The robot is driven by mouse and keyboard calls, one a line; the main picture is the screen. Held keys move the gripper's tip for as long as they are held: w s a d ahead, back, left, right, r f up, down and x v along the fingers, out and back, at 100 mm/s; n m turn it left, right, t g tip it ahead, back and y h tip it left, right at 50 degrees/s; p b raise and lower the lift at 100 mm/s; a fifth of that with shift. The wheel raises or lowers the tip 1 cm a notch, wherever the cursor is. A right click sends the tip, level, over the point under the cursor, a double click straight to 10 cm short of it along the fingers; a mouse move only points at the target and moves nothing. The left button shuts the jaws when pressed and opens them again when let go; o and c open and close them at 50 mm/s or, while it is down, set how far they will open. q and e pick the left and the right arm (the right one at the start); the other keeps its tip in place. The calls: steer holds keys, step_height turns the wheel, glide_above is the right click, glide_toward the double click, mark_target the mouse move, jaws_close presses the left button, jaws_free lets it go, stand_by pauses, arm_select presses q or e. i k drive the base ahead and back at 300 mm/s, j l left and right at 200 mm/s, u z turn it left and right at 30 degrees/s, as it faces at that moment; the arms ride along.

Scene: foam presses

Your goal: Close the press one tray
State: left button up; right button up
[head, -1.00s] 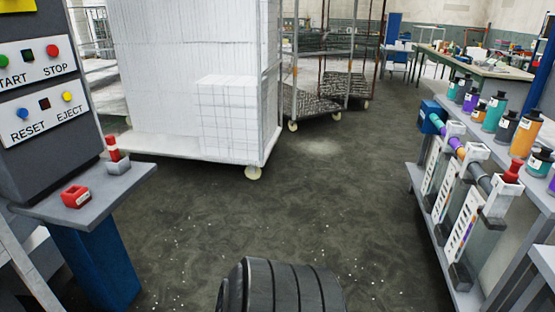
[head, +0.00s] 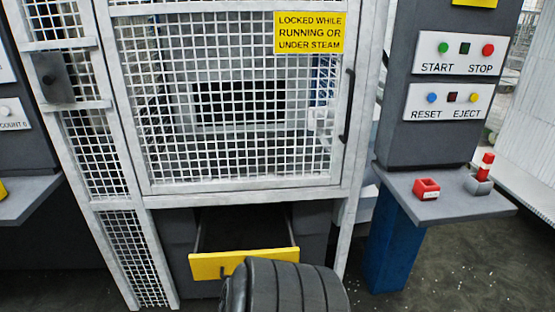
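A press stands in front of me behind a white mesh cage. Its tray (head: 244,262) is a dark drawer with a yellow front and a dark handle, low under the mesh door. The tray is pulled out, and its open dark inside (head: 245,228) shows behind the yellow front. My own black ribbed body part hides the lower right of the yellow front. No number on this press can be read. Neither of my grippers is in view.
The mesh door (head: 240,100) above is shut and carries a yellow warning sign (head: 309,33). Floor shows at the lower right.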

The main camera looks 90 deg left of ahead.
mark_target(227, 235)
steer(key=u, duration=3.05)
